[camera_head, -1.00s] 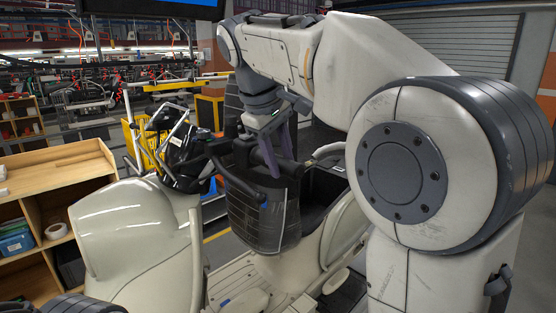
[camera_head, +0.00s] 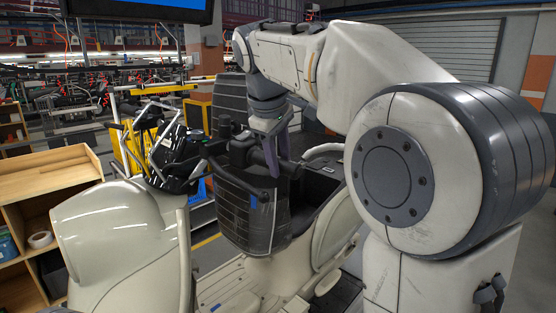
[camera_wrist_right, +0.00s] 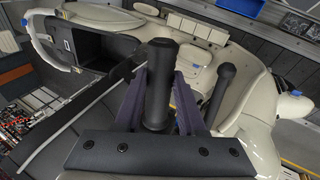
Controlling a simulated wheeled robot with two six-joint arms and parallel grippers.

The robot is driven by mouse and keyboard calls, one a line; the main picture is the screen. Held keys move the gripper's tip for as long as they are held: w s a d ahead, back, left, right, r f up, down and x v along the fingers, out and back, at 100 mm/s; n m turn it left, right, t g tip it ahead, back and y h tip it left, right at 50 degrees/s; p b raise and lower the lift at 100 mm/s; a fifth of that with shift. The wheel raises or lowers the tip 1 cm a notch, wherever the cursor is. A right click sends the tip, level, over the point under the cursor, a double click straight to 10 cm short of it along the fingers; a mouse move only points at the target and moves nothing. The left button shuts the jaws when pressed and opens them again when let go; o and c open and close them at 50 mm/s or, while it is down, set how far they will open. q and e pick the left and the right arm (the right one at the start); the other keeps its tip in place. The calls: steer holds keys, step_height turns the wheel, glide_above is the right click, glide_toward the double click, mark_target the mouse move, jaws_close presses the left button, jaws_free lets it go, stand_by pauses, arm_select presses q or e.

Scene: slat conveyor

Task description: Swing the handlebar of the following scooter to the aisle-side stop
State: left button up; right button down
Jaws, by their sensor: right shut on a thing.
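The cream scooter (camera_head: 339,232) stands right of centre in the head view, with a dark front panel (camera_head: 240,215). Its black handlebar (camera_head: 238,153) sits above that panel. My right gripper (camera_head: 277,150) reaches down from above, its purple fingers at the handlebar's near end. In the right wrist view, the fingers (camera_wrist_right: 159,100) stand on both sides of a black hand grip (camera_wrist_right: 158,75) and are shut on it. A thinner black lever with a round end (camera_wrist_right: 227,72) stands beside the grip. My left gripper is not in view.
Another cream body part (camera_head: 115,238) with black parts (camera_head: 178,155) above it stands at left. A wooden shelf unit (camera_head: 45,180) is on the far left, and a yellow rack (camera_head: 133,150) is behind. My right arm hides much of the right side.

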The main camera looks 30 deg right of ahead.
mark_target(288, 163)
steer(key=shift+f, duration=0.15)
steer(key=shift+w+d+f+b, duration=0.35)
steer(key=shift+d+f+b, duration=0.05)
steer(key=shift+d, duration=0.2)
steer(key=shift+w+d+f+n+t+y+b, duration=0.4)
steer(key=shift+w+d+n, duration=0.2)
steer(key=shift+d, duration=0.25)
steer(key=shift+w+d+f+n+t+y+b, duration=0.15)
steer(key=shift+w+d+f+n+t+b, duration=0.1)
steer(key=shift+w+d+f, duration=0.25)
steer(key=shift+w+d+f+n+t+y+b, duration=0.15)
steer(key=shift+w+d+f+n+t, duration=0.15)
steer(key=shift+w+d, duration=0.3)
steer(key=shift+s, duration=0.1)
